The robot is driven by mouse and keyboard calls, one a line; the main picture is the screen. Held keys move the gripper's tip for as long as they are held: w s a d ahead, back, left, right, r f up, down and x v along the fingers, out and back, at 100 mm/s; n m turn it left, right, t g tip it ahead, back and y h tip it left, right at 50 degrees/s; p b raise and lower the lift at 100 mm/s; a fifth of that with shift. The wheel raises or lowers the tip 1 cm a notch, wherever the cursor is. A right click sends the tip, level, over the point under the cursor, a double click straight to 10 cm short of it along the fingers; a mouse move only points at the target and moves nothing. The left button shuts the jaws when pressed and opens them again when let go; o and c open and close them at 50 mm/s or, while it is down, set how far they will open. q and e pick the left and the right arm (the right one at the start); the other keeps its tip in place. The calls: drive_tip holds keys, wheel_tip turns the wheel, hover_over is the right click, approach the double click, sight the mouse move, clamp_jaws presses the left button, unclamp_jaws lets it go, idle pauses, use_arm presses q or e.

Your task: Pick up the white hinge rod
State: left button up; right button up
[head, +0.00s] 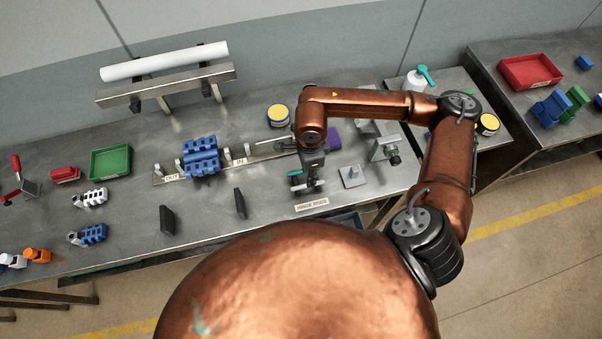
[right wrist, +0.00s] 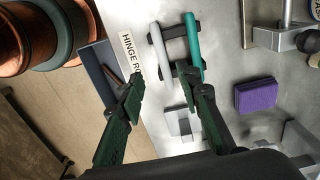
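The white hinge rod (right wrist: 161,55) lies beside a teal rod (right wrist: 193,42) on a small dark rack (right wrist: 176,32) in the right wrist view. In the head view, the rods show small below my right gripper (head: 309,171), next to the "HINGE RODS" label (head: 312,204). In the right wrist view my right gripper (right wrist: 161,80) is open and empty. Its fingertips are apart, one on each side of the white rod's near end; the right fingertip overlaps the teal rod's lower end in the picture. Contact cannot be told. My left gripper is not in view.
A purple block (right wrist: 257,95) and a metal fixture (head: 384,148) stand close to the rods. A grey plate with a post (head: 352,177) is just right. A rail with blue hinge parts (head: 201,156) lies left. Dark upright plates (head: 167,220) stand near the front edge.

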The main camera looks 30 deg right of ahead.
drive_tip(key=shift+w+f, duration=0.1)
drive_tip(key=shift+f, duration=0.25)
drive_tip(key=shift+s+f, duration=0.2)
drive_tip(key=shift+f, duration=0.6)
drive_tip(key=shift+w+d+f+p, duration=0.15)
drive_tip(key=shift+f+p, duration=0.15)
drive_tip(key=shift+f, duration=1.05)
drive_tip(key=shift+w+f+p, duration=0.15)
drive_tip(key=shift+f+p, duration=0.15)
drive_tip(key=shift+f, duration=1.05)
drive_tip(key=shift+c, duration=0.7)
clamp_jaws()
